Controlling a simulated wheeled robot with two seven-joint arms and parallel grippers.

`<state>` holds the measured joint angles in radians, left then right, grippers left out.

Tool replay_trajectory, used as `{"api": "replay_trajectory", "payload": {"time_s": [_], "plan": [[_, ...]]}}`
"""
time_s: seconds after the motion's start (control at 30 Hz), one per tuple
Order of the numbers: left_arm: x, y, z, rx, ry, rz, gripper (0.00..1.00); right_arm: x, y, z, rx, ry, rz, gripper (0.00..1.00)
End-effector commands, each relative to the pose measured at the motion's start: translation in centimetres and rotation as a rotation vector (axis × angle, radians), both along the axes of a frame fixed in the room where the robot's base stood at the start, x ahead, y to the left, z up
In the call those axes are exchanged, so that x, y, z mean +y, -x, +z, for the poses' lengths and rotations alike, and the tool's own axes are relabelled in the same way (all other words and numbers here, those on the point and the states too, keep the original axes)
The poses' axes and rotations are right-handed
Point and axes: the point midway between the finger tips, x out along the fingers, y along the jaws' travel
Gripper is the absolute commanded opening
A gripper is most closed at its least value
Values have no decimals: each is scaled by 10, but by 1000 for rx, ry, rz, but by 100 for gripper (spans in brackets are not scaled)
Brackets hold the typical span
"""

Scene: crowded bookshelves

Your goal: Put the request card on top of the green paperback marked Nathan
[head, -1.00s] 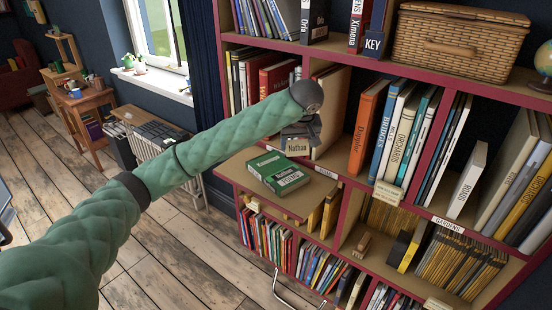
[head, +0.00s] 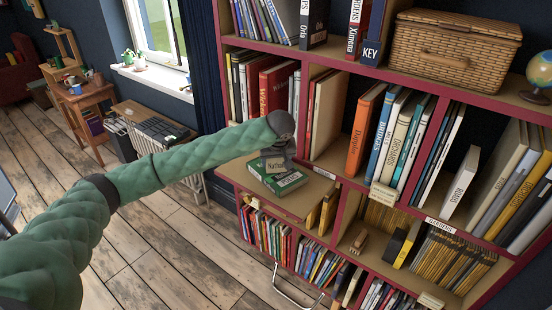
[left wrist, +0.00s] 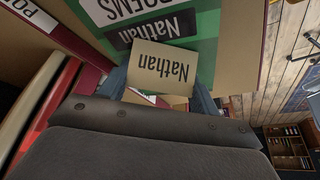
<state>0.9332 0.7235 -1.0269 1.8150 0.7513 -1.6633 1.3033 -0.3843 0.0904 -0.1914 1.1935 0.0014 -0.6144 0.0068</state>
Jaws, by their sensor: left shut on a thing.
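My left gripper (head: 277,153) is shut on the request card (head: 275,167), a small tan card printed "Nathan". The card is upside down in the left wrist view (left wrist: 160,68), with the fingers at its near edge. The green paperback (head: 288,184) lies on the pull-out board below the gripper. Its cover shows "POEMS" and a black "Nathan" label in the left wrist view (left wrist: 205,40). The card overlaps the cover in both views; I cannot tell whether they touch. My right gripper is not in view.
The pull-out board (head: 295,207) juts from the bookcase, with bare room at its front. Upright books, including the orange one (head: 364,125), fill the shelf behind. A red divider (head: 304,120) stands close to my gripper. A wicker basket (head: 455,55) sits higher up.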

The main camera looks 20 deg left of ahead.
Motion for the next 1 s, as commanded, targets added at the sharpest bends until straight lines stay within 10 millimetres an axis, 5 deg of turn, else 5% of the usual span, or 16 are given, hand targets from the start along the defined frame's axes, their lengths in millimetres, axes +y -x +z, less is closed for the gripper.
{"api": "replay_trajectory", "payload": {"time_s": [0.37,0.4,0.5,1.0], "plan": [[0,0,-3,1,1,0,42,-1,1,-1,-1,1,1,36],[0,0,-3,0,1,0,66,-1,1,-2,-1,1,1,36],[0,0,-3,0,1,0,84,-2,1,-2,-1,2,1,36],[-3,4,11,-3,2,0,84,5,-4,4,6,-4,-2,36]]}}
